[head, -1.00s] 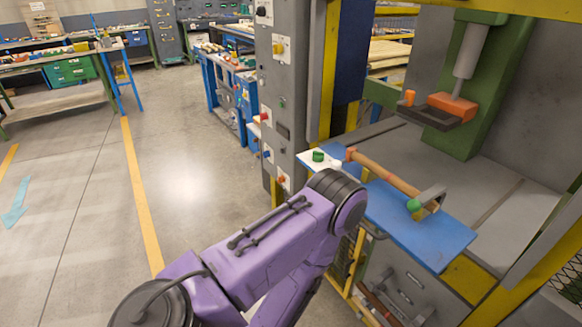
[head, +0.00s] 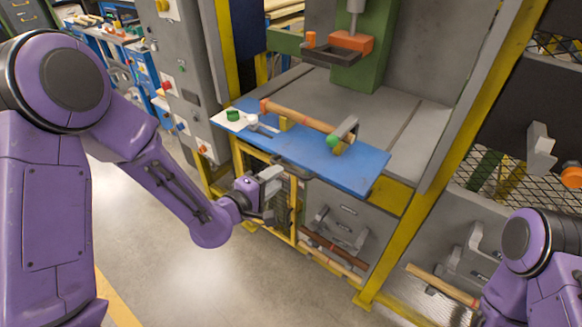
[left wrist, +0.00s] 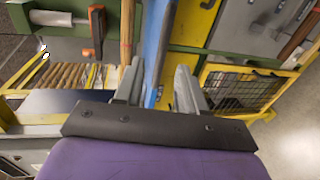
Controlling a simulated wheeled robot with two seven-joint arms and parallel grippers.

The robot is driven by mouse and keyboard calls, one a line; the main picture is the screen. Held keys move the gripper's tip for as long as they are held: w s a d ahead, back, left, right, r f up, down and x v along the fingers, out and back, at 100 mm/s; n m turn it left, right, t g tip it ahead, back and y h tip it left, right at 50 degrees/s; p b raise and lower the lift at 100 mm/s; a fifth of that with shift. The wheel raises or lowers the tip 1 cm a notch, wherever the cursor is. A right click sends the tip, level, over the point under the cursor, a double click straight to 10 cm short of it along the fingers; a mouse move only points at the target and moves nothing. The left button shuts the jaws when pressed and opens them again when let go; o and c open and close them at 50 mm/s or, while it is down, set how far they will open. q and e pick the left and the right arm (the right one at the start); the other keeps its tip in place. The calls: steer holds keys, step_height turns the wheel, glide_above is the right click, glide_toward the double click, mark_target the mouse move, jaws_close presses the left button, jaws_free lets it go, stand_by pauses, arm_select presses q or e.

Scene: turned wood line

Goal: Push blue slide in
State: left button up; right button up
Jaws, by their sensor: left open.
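The blue slide (head: 345,170) is a flat blue board jutting from the front of the press machine. It carries a turned wood spindle (head: 300,117) and a lever with a green knob (head: 333,141). A dark handle (head: 294,168) shows at its front edge. My left gripper (head: 272,181) is open and empty, in front of and a little below that edge. In the left wrist view the slide (left wrist: 158,45) appears edge-on as a narrow blue strip between the two open fingers (left wrist: 158,90); contact cannot be told. My right arm shows at lower right; its gripper is out of view.
A grey control cabinet (head: 190,75) stands left of the slide. Yellow posts (head: 437,165) frame the machine. Below, grey brackets (head: 335,228) hold wood pieces. A mesh guard (head: 497,190) is at right. Open floor (head: 190,275) lies in front.

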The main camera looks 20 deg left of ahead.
mark_target(287, 171)
arm_select(q)
steer(key=p+x, duration=0.1)
steer(key=x, duration=0.7)
steer(key=shift+w+d+f, duration=0.1)
steer(key=shift+w+f, duration=0.05)
steer(key=shift+w, duration=0.1)
jaws_close()
